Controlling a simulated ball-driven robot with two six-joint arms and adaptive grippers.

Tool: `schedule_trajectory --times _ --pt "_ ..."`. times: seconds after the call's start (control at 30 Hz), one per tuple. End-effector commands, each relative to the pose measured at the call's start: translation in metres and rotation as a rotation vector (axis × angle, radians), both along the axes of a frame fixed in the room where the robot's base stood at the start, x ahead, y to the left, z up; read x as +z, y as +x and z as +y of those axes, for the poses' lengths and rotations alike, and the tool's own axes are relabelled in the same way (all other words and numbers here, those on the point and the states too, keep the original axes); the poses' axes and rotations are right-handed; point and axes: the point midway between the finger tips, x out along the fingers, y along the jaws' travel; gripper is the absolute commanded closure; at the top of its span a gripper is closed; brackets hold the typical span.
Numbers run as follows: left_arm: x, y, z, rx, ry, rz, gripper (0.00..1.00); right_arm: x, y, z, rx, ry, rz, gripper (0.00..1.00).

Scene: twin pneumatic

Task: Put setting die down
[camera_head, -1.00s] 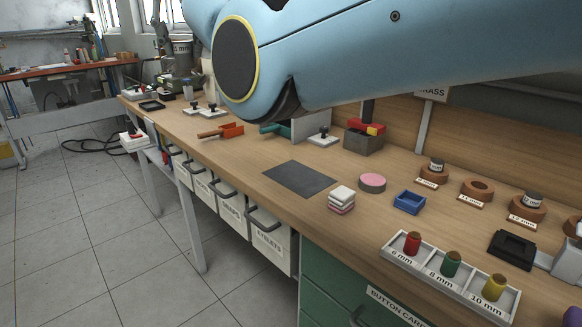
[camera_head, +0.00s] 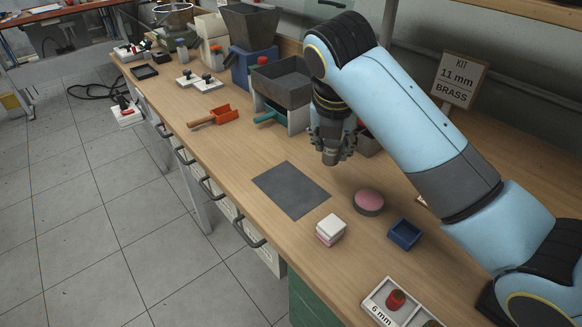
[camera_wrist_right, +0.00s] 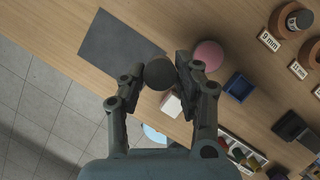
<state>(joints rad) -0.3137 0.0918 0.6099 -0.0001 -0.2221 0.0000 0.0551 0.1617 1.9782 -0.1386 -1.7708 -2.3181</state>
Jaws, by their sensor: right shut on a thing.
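My right gripper (camera_head: 333,150) hangs above the workbench, fingers pointing down, behind the dark grey mat (camera_head: 290,190). In the right wrist view its fingers (camera_wrist_right: 157,76) are closed on a dark round piece (camera_wrist_right: 159,74), seen end-on; I take it as the setting die. The piece is held in the air above the bench, and its markings cannot be read. The mat is flat and bare, and it also shows in the wrist view (camera_wrist_right: 115,45). A tray with a red 6 mm piece (camera_head: 396,299) is at the bottom right. My left gripper is out of view.
A pink round pad (camera_head: 369,201), a white-and-pink stack (camera_head: 331,229) and a blue tray (camera_head: 404,234) stand right of the mat. A sign reads KIT 11 mm BRASS (camera_head: 459,80).

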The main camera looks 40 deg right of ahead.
Motion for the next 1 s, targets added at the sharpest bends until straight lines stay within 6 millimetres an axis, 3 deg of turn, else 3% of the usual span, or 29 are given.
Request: schedule_trajectory --times 0.1,0.2,0.33,0.5,0.7,0.87,1.0 --pt "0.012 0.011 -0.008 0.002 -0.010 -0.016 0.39 0.003 -0.024 -0.005 -0.012 -0.002 -0.001 1.00" --pt "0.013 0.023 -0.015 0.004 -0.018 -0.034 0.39 -0.001 -0.026 -0.004 -0.017 0.001 -0.003 1.00" --pt "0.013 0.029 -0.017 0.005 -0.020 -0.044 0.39 -0.017 -0.005 0.008 -0.019 0.006 -0.002 1.00" --pt "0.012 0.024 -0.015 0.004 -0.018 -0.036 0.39 -0.042 0.035 0.025 -0.017 0.004 0.000 1.00" --pt "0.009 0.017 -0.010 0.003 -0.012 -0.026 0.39 -0.064 0.068 0.038 -0.018 0.001 -0.001 1.00" --pt "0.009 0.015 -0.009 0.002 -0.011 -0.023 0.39 -0.073 0.075 0.041 -0.017 -0.001 0.000 1.00" --pt "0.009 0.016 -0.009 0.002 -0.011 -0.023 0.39 -0.094 0.074 0.041 -0.017 0.000 0.002 1.00"
